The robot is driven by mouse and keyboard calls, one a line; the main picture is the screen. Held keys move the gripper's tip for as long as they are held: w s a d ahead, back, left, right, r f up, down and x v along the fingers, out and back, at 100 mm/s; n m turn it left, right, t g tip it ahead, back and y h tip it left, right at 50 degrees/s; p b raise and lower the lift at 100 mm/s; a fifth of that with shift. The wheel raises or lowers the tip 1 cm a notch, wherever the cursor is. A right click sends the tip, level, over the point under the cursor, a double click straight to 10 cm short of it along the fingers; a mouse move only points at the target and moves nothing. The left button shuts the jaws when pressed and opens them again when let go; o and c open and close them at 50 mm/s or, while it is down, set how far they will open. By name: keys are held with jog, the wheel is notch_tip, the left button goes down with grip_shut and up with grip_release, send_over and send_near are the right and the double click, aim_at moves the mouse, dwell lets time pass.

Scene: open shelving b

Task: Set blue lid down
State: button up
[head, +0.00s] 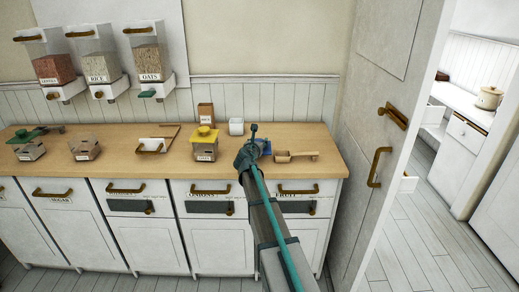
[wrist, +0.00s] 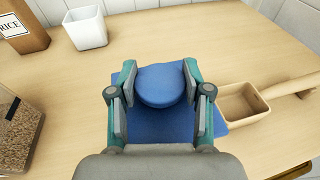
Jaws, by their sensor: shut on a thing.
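The blue lid (wrist: 161,84) shows in the wrist view as a round blue knob on a flat square blue plate (wrist: 165,122). My gripper (wrist: 160,92) has one finger on each side of the knob and is shut on it. The plate is over the wooden counter; I cannot tell whether it touches the surface. In the head view my gripper (head: 250,148) is over the right part of the counter, and a bit of the blue lid (head: 267,148) shows beside it. The rest of the lid is hidden behind my gripper.
A wooden scoop (wrist: 243,103) lies just right of the lid. A white cup (wrist: 86,27) and a RICE box (wrist: 22,27) stand behind to the left. A clear container of grain (wrist: 17,125) is at left. The wooden counter (head: 325,166) is bare near its right end.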

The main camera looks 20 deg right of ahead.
jog(key=shift+w+d+f, duration=0.15)
jog(key=shift+d+f, duration=0.05)
jog(key=shift+f, duration=0.05)
jog(key=shift+w+d+f, duration=0.1)
jog(key=shift+d+f, duration=0.05)
jog(key=shift+f, duration=1.65)
jog(key=shift+f, duration=0.1)
jog(key=o, duration=1.3)
